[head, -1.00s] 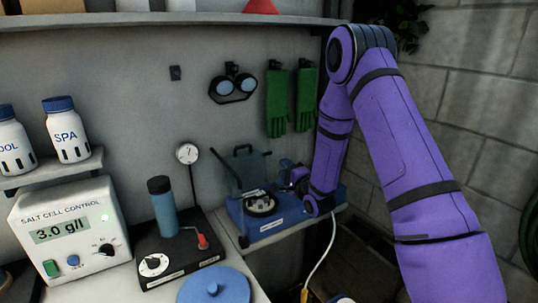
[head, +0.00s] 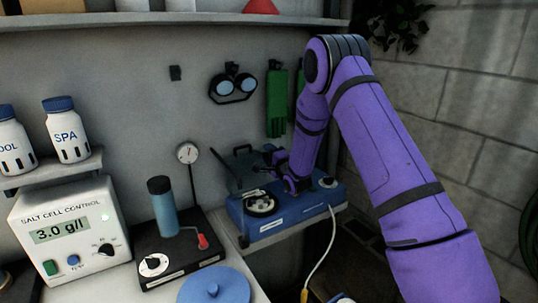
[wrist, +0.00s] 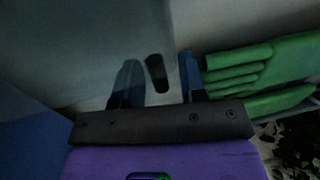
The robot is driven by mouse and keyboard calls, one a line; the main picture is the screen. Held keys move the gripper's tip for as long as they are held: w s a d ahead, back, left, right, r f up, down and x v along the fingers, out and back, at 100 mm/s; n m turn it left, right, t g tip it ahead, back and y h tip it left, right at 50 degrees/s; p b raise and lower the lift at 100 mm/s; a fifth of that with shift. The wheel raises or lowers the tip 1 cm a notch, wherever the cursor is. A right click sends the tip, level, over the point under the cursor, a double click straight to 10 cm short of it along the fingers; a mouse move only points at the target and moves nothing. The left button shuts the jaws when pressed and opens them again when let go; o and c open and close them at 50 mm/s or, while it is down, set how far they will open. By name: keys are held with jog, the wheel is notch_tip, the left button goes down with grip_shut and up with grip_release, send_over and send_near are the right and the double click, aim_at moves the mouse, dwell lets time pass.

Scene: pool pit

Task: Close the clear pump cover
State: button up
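The clear pump cover (head: 244,167) stands raised at the back of the blue pump unit (head: 284,218), with a dark handle on its top edge. It is see-through, so its outline is faint. My gripper (head: 271,161) is just right of the cover, above the unit, pointing left. In the wrist view, my gripper (wrist: 160,80) has its two blue fingers apart. A short dark rounded bar (wrist: 156,73) shows between the fingers. I cannot tell whether it is the cover's handle or whether anything touches it.
A black stand with a blue cylinder (head: 163,207) and a dial gauge (head: 187,153) are left of the unit. Green gloves (head: 278,105) and goggles (head: 232,84) hang on the wall above. A white cable (head: 323,250) hangs from the unit's right end.

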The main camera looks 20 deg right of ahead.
grip_shut()
jog(key=shift+s, duration=0.1)
